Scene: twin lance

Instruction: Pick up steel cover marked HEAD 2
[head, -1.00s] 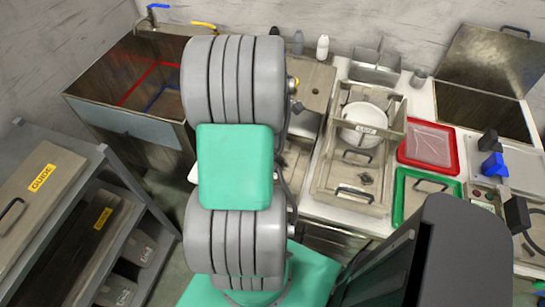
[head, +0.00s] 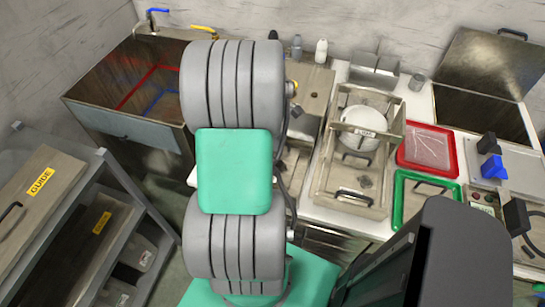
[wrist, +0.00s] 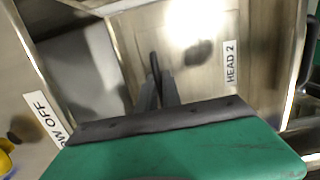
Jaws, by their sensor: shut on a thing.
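The steel cover marked HEAD 2 (wrist: 205,75) fills the middle and right of the wrist view, a shiny plate with a dark smudge beside its white label. Its dark upright handle (wrist: 154,64) is at the fingertips of my gripper (wrist: 157,88). The gripper is shut on that handle. In the head view my own arm hides the gripper and most of the area around it. I cannot tell from these views whether the cover is clear of what lies beneath.
A steel surface labelled "OW OFF" (wrist: 40,125) lies close at left. In the head view are a deep sink (head: 85,75), a steel tray holding a white bowl (head: 348,205), red (head: 402,155) and green (head: 398,205) trays, and a shelf with a GUIDE panel (head: 60,165).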

